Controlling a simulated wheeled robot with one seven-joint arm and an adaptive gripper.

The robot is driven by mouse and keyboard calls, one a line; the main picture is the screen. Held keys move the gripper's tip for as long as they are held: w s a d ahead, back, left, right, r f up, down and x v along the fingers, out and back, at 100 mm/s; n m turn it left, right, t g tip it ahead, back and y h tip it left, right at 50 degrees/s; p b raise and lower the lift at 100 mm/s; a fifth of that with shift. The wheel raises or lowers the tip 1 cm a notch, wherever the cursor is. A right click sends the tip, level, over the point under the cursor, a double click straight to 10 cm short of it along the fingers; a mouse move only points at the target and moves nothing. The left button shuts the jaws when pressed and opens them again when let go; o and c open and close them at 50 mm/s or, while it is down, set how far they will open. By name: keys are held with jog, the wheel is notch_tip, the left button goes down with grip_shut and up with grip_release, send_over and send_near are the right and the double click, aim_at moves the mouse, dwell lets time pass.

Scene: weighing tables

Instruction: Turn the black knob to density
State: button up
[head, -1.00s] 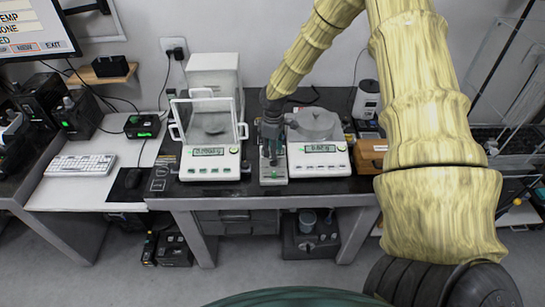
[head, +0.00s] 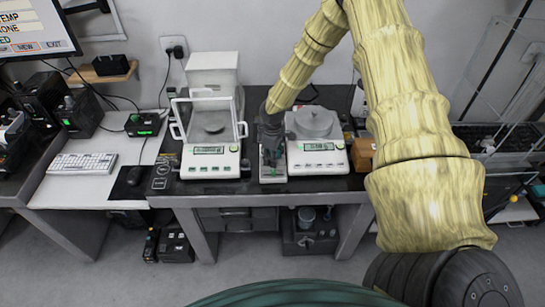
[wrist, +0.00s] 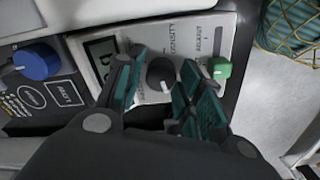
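The black knob (wrist: 160,74) sits on a pale panel with printed labels, one reading DENSITY, beside a small display (wrist: 101,56). My gripper (wrist: 163,62) is open in the wrist view, with one teal-padded finger on each side of the knob. A gap shows between the left finger and the knob; I cannot tell whether the right finger touches it. A white mark shows on the knob, on the side toward my gripper. In the head view my gripper (head: 271,152) is over the narrow control box (head: 273,178) between two balances and hides the knob.
A green knob (wrist: 220,68) is just right of the right finger. A blue knob (wrist: 37,62) is at the left. In the head view, a balance with a glass shield (head: 210,168) stands left of the box and another balance (head: 318,164) stands close on the right.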

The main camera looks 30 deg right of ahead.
jog(key=c, duration=0.7)
jog(key=shift+c, duration=0.2)
